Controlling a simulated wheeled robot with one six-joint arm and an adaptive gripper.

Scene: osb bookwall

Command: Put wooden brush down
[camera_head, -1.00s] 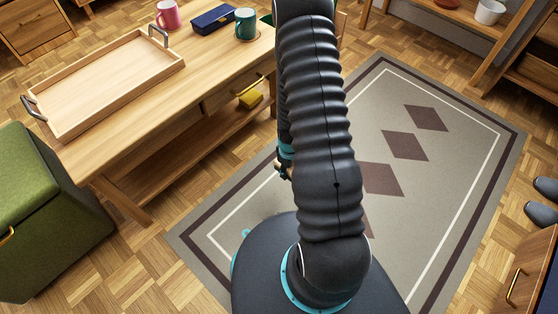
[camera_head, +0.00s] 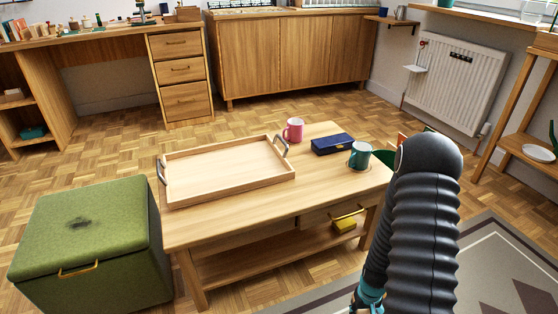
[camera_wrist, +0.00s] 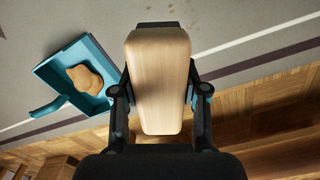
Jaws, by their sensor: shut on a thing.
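The wooden brush (camera_wrist: 160,80) shows in the wrist view as a pale, rounded wooden block, its long side running up the picture. My gripper (camera_wrist: 160,98) is shut on it, with one dark finger on each side. The brush is held in front of the grey rug and the wood floor; its height above them is hard to judge. In the head view, the brush and fingertips are hidden or out of frame, and only my dark ribbed arm shows at the right.
A teal dustpan (camera_wrist: 58,75) holding a tan lump (camera_wrist: 86,79) lies on the rug (camera_wrist: 235,25). A green ottoman (camera_head: 85,225) stands left. Parquet is open behind.

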